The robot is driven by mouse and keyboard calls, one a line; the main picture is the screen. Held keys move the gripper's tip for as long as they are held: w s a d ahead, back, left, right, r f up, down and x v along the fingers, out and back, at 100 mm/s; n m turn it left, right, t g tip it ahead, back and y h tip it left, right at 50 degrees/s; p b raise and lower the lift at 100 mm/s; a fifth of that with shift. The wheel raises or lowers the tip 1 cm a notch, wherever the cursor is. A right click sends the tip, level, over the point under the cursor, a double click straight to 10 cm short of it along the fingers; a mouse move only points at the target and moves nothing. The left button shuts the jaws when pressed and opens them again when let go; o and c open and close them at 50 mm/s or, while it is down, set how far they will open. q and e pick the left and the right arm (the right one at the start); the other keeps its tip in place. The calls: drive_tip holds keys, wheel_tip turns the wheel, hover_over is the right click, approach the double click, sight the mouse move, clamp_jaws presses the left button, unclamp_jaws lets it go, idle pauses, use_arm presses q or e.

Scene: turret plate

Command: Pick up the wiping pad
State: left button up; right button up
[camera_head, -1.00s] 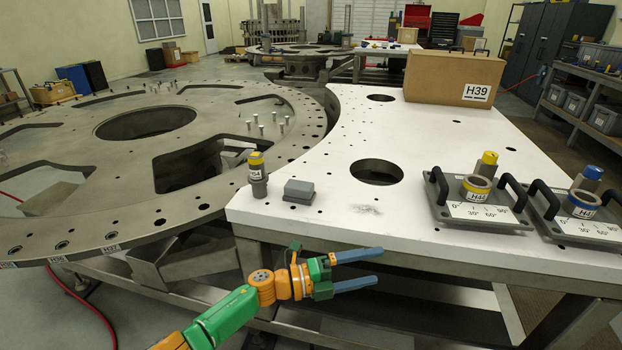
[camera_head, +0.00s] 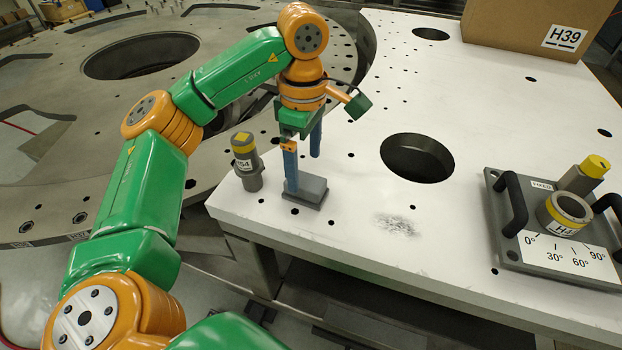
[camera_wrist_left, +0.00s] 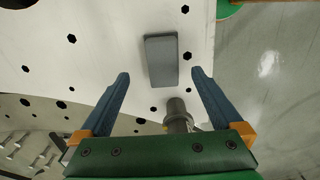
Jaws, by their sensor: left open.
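The wiping pad (camera_head: 306,193) is a small grey block lying flat on the white table near its front left corner. It also shows in the left wrist view (camera_wrist_left: 161,60), ahead of the fingertips and roughly between their lines. My left gripper (camera_head: 303,172) points down above the pad, with its blue fingers apart and nothing between them. In the head view one finger overlaps the pad's left part; I cannot tell whether it touches. In the left wrist view the gripper (camera_wrist_left: 160,76) is open and the pad looks apart from both fingers. My right gripper is not in view.
A grey cylinder with a yellow top (camera_head: 246,163) stands just left of the pad. A dark smudge (camera_head: 396,224) marks the white table (camera_head: 350,255). A plate with handles (camera_head: 548,258) sits at the right, a cardboard box (camera_head: 525,25) behind. A large hole (camera_head: 416,158) lies between.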

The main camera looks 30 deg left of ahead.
sight(305, 180)
use_arm(q)
drive_tip(key=f, duration=0.4)
drive_tip(key=shift+s+d+f+p, duration=0.2)
drive_tip(key=shift+s+f+p, duration=0.1)
drive_tip(key=shift+w+a+f, duration=0.1)
drive_tip(key=shift+w+f, duration=0.05)
drive_tip(key=shift+f, duration=0.1)
drive_tip(key=c, duration=1.5)
drive_tip(key=shift+r, duration=0.1)
drive_tip(key=shift+r, duration=0.25)
drive_tip(key=r, duration=0.3)
drive_tip(key=shift+s+r, duration=0.2)
drive_tip(key=shift+r, duration=0.05)
drive_tip(key=s+d+r, duration=0.6)
drive_tip(key=s+r, duration=0.3)
drive_tip(key=s, duration=0.3)
drive_tip(key=shift+d+p, duration=0.3)
drive_tip(key=shift+p, duration=0.05)
